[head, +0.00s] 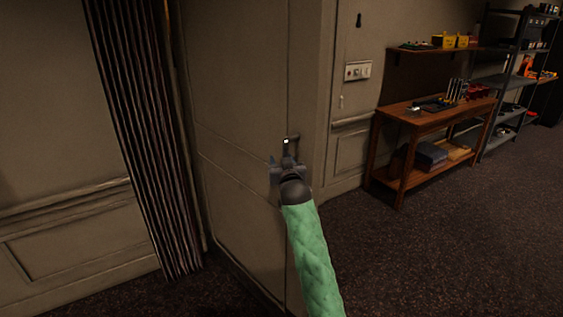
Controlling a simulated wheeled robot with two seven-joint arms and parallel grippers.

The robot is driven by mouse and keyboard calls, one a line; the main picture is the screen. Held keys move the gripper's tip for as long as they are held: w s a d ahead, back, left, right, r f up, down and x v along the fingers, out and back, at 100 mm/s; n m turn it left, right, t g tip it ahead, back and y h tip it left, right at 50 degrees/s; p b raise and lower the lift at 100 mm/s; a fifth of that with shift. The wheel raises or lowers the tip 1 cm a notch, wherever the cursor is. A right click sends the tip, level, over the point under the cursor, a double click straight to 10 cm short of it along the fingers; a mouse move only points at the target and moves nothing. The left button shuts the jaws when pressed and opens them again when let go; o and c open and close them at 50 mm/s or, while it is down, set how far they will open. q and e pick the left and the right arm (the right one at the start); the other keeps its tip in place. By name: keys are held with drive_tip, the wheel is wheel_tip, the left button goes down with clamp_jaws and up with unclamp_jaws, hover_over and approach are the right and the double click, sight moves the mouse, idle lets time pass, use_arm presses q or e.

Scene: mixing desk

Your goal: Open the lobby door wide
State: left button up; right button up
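The lobby door (235,130) is a beige panelled leaf in the middle of the head view. It appears shut or nearly so, with its right edge beside the frame. A small dark lever handle (293,138) with a bright end sits near that edge. My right gripper (287,161), on a green-sleeved arm, is raised in front of the door just below the handle. Its fingers overlap the handle area in the picture, so I cannot tell whether they touch it or how far they are open. My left gripper is out of view.
A dark pleated curtain (145,130) hangs left of the door. A wall switch plate (358,71) is to the right. A wooden workbench (425,115) with tools and a metal shelf rack (505,80) stand further right. The dark carpet (450,235) at front right is clear.

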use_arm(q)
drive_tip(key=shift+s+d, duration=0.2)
use_arm(e)
drive_tip(key=shift+s+f, duration=0.1)
